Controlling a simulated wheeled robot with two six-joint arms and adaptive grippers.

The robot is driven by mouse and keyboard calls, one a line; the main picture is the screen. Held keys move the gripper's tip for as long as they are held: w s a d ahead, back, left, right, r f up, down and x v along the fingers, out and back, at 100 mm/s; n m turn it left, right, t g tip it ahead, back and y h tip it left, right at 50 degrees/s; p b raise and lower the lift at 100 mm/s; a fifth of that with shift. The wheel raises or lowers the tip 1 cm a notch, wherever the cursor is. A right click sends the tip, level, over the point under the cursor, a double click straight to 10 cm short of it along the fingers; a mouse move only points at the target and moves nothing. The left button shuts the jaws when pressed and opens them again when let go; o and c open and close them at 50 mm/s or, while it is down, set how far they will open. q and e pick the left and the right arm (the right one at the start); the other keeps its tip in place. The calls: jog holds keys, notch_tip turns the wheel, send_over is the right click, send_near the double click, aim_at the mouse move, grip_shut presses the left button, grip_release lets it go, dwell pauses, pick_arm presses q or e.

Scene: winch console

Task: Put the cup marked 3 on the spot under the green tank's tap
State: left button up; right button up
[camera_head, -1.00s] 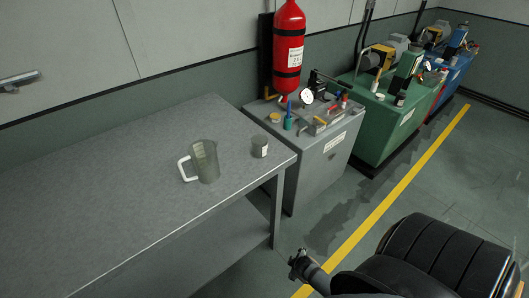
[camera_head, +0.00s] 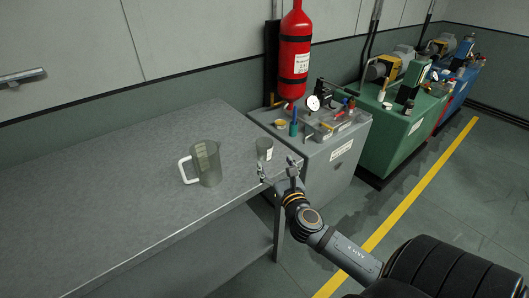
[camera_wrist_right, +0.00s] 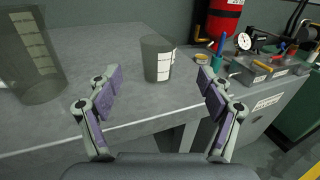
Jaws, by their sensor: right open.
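A small smoky see-through cup (camera_head: 265,149) with a white label stands upright near the right end of the grey table. It also shows in the right wrist view (camera_wrist_right: 157,60), but I cannot read a 3 on it. My right gripper (camera_head: 279,172) is open and empty at the table's front edge, just in front of the cup. In the right wrist view the cup stands beyond and between the spread fingers (camera_wrist_right: 159,80). A green tank-like unit (camera_head: 392,145) stands at the back right; I cannot make out its tap or the spot. My left gripper is not in view.
A larger clear jug (camera_head: 206,163) with a white handle stands left of the cup. A grey cabinet (camera_head: 335,165) with a gauge and tools adjoins the table's right end, below a red extinguisher (camera_head: 295,58). The table's left part (camera_head: 100,190) is bare.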

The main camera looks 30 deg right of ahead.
aim_at(267, 149)
jog(key=x, duration=0.3)
jog(key=shift+w, duration=0.25)
jog(key=shift+w+d+r, duration=0.1)
jog(key=shift+w+d, duration=0.05)
jog(key=shift+w, duration=0.15)
jog(key=p+x, duration=0.1)
jog(key=x, duration=0.3)
jog(key=shift+w, duration=0.35)
jog(key=shift+s, duration=0.1)
jog(key=shift+c, duration=1)
jog(key=c, duration=0.9)
jog(key=shift+r+p, duration=0.3)
jog(key=shift+r, duration=0.15)
notch_tip(267, 149, up, 17)
jog(key=p, duration=0.3)
jog(key=shift+p, duration=0.35)
